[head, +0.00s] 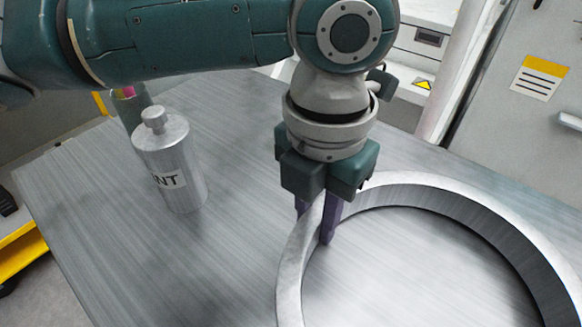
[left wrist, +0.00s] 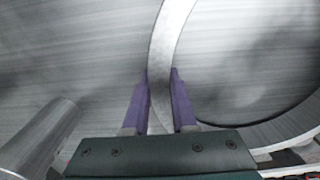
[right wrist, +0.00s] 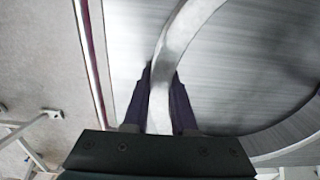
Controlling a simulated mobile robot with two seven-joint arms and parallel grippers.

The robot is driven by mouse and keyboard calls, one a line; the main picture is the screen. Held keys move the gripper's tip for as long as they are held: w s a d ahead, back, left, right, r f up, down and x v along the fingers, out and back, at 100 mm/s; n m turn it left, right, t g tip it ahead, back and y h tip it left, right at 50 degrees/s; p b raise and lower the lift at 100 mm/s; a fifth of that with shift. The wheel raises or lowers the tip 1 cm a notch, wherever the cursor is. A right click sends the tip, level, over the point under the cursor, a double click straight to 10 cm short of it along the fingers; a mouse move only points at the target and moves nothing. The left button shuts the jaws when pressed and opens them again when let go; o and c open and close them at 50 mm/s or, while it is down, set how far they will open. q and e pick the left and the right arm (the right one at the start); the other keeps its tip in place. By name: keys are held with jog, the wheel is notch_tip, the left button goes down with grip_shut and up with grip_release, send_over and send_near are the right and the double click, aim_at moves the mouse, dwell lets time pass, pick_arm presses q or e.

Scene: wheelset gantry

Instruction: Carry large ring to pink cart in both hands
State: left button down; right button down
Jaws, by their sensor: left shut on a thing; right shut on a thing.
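The large ring (head: 291,265) is a wide grey metal band over a brushed metal table top (head: 235,240); its right and near parts run out of the head view. I cannot tell if it touches the table. My left gripper (head: 319,222) points down at the ring's far left side, purple fingers on either side of the wall, shut on it. The left wrist view shows the ring wall (left wrist: 163,62) between the fingers. My right gripper (right wrist: 163,95) is outside the head view; in the right wrist view it is shut on the ring wall (right wrist: 180,35). The pink cart is not clearly visible.
A metal canister (head: 170,160) with a partly readable label stands on the table left of the ring. A grey cabinet (head: 520,100) with a yellow label stands behind. Yellow edging (head: 22,252) shows at lower left. The table's edge (right wrist: 92,70) lies left of my right gripper.

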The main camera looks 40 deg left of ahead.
pick_arm(q)
jog(key=c, duration=0.7)
grip_release()
jog(key=shift+f, duration=0.2)
pick_arm(e)
jog(key=c, duration=0.7)
grip_release()
jog(key=shift+f, duration=0.2)
jog(key=shift+r, duration=0.1)
notch_tip(320, 180, up, 11)
jog(key=shift+w+f, duration=0.1)
jog(key=shift+f, duration=0.05)
pick_arm(q)
jog(key=shift+r, duration=6)
pick_arm(e)
jog(key=shift+r, duration=0.6)
